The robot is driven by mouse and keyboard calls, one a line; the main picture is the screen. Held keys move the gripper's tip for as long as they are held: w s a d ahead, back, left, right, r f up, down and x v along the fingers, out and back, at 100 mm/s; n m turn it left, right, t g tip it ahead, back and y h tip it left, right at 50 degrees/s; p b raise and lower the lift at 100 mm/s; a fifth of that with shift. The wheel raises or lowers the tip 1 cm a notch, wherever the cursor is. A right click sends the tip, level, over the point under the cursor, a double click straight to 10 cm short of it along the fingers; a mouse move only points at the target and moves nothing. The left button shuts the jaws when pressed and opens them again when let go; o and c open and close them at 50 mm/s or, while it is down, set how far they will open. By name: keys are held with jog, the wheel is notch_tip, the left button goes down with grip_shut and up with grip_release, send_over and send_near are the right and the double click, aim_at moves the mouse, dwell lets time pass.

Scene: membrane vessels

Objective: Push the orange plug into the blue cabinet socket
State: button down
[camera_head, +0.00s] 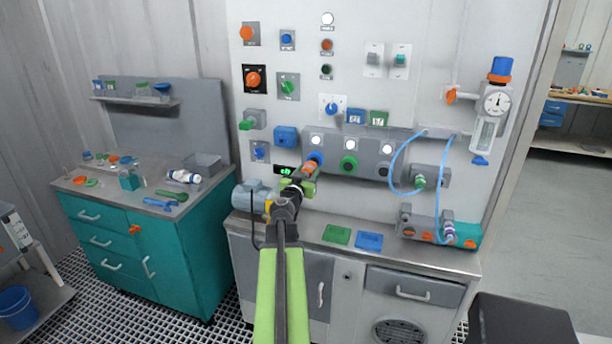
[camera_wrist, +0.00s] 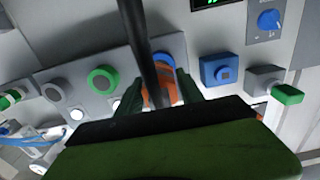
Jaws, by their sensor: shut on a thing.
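The orange plug (camera_head: 309,167) is between the fingers of my gripper (camera_head: 299,182), which is shut on it. In the wrist view the orange plug (camera_wrist: 151,92) shows between the two dark green fingers, partly hidden by a dark bar. The blue socket (camera_head: 316,157) is the left one in the row on the grey cabinet panel. Its blue ring also shows in the wrist view (camera_wrist: 165,60), right behind the plug. The plug's front end is at the ring; I cannot tell whether it is inside or just before it.
A green socket (camera_head: 349,163) and a dark one (camera_head: 383,170) sit right of the blue one. A blue block (camera_head: 286,137) sticks out at upper left. A grey-blue motor-like unit (camera_head: 252,197) stands left of my gripper. Green (camera_head: 337,234) and blue (camera_head: 369,241) pads lie on the counter.

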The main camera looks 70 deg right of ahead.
jog(key=shift+w+d, duration=0.1)
jog(key=shift+d, duration=1.35)
jog(key=shift+d, duration=0.6)
dwell(0.7)
jog(key=c, duration=0.7)
grip_release()
jog(key=shift+o, duration=0.2)
jog(key=shift+a, duration=0.1)
